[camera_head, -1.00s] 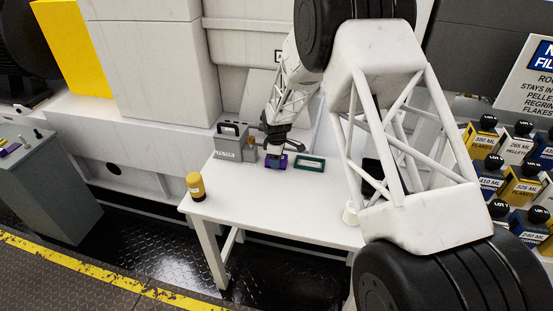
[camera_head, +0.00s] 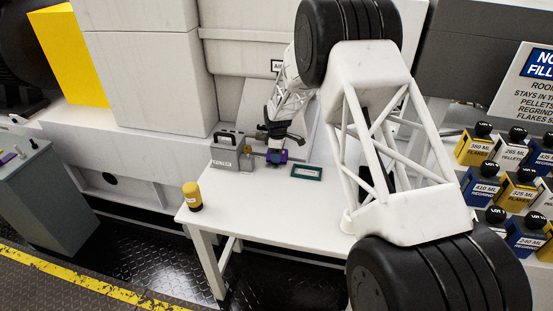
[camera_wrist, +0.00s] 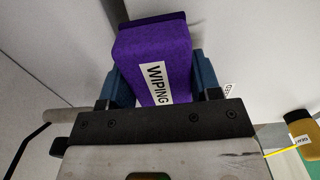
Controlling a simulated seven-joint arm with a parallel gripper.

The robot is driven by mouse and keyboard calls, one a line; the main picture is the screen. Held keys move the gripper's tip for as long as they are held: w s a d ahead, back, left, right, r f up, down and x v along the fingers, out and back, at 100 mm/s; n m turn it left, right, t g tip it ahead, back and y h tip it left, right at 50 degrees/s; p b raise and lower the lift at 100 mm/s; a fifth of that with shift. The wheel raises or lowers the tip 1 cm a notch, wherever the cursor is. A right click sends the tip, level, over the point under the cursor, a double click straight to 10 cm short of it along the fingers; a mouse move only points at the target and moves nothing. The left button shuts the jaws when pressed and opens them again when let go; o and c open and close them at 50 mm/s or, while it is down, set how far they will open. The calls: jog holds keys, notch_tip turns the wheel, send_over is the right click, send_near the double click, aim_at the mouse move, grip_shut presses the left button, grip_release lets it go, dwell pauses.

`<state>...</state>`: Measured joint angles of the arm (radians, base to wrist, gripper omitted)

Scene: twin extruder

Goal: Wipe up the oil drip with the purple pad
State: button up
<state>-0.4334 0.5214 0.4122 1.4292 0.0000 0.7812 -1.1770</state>
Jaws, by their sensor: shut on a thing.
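The purple pad (camera_wrist: 153,48), with a white label reading "WIPING", is held between the two blue fingers of my gripper (camera_wrist: 162,78) in the wrist view. The fingers press on its left and right sides. In the head view my gripper (camera_head: 277,152) and the pad (camera_head: 277,157) are over the back part of the white table (camera_head: 265,210), between a grey box and a green-rimmed tray. I cannot tell whether the pad touches a surface. I cannot make out the oil drip in either view.
The grey handled box (camera_head: 226,153) stands left of my gripper. The green-rimmed tray (camera_head: 307,173) lies to its right. A yellow bottle (camera_head: 192,196) stands near the table's left front corner. The front of the table is clear. Labelled containers (camera_head: 490,160) stand at the right.

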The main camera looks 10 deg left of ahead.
jog(key=shift+r, duration=3.4)
jog(key=o, duration=0.3)
jog(key=shift+c, duration=1.1)
jog(key=shift+o, duration=1)
jog(key=shift+c, duration=1)
jog(key=shift+a+f, duration=0.15)
jog(key=shift+a, duration=0.2)
